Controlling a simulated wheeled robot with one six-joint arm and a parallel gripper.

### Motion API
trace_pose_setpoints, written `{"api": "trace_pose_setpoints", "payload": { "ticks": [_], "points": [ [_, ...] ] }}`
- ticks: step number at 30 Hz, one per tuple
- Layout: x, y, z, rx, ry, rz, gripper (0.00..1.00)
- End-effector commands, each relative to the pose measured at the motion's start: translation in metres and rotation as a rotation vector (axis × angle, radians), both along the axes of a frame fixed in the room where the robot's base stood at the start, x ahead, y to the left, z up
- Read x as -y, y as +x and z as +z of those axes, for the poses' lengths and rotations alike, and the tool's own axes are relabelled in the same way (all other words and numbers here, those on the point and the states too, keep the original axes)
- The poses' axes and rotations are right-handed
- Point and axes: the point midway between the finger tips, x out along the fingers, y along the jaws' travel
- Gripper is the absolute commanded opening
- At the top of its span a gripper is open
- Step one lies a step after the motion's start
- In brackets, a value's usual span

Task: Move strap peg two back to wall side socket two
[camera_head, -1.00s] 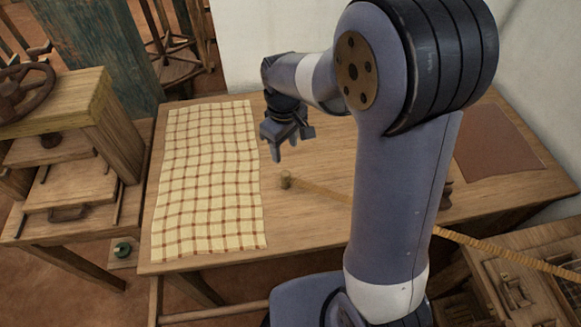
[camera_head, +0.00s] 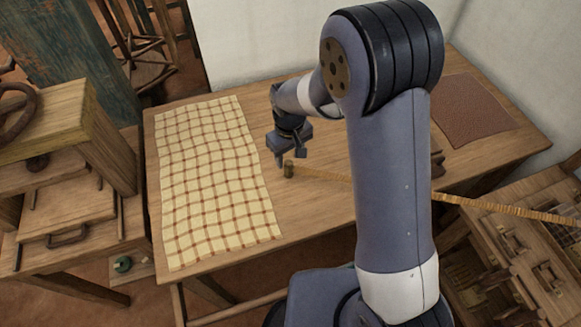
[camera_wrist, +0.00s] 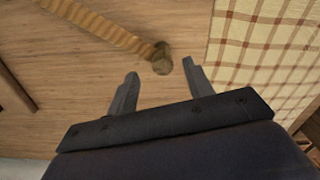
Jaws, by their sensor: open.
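A short wooden peg (camera_head: 289,169) stands on the table beside the checked cloth, with a long woven strap (camera_head: 325,177) running right from it. In the wrist view the peg (camera_wrist: 162,58) shows just ahead of and between my open fingertips, with the strap (camera_wrist: 100,25) leading to the upper left. My gripper (camera_head: 288,160) is close to the peg and empty; its fingers (camera_wrist: 160,70) are spread apart. I cannot tell whether a finger touches the peg. No wall side socket can be made out, and my arm hides part of the table and strap.
A checked cream cloth (camera_head: 212,180) lies left of the peg on the wooden table (camera_head: 318,215). A brown sheet (camera_head: 472,110) lies at the right. A wooden drawer unit (camera_head: 65,205) stands at the left, and a slatted wooden frame (camera_head: 530,260) at the lower right.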

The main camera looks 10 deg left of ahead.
Motion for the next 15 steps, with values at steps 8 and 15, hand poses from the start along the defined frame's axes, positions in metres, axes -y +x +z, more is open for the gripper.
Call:
{"api": "trace_pose_setpoints", "payload": {
  "ticks": [8,15],
  "points": [
    [-0.001,-0.001,-0.019,-0.002,-0.001,0.001,0.49],
    [-0.003,-0.001,-0.049,-0.003,-0.001,0.001,0.49]
  ]
}}
